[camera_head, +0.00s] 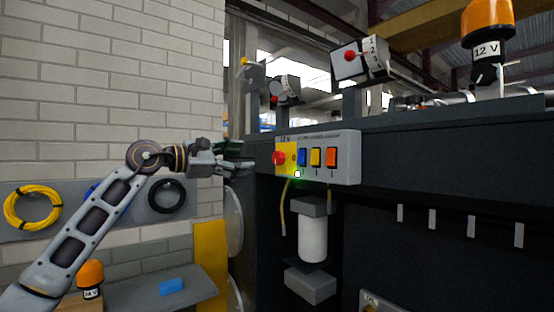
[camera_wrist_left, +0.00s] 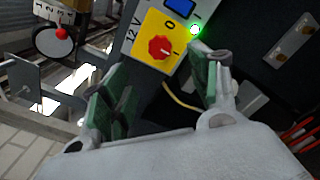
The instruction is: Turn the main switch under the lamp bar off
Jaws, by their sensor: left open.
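The main switch is a red rotary knob (camera_head: 279,157) on a yellow plate, at the left end of a grey control panel (camera_head: 348,160). In the left wrist view the red knob (camera_wrist_left: 160,47) lies just beyond the fingers, with marks 0 and I beside it. Which mark it points to is hard to tell. A small green lamp (camera_wrist_left: 195,30) glows near the plate. My left gripper (camera_head: 242,158) is open and empty, to the left of the knob and apart from it. In the left wrist view its green-padded fingers (camera_wrist_left: 162,82) stand either side below the knob. My right gripper is out of view.
Blue, yellow and orange rocker switches (camera_head: 316,157) sit right of the knob. A white filter canister (camera_head: 313,238) and a yellow cable (camera_head: 283,212) hang below the panel. A box with another red knob (camera_head: 350,56) stands above.

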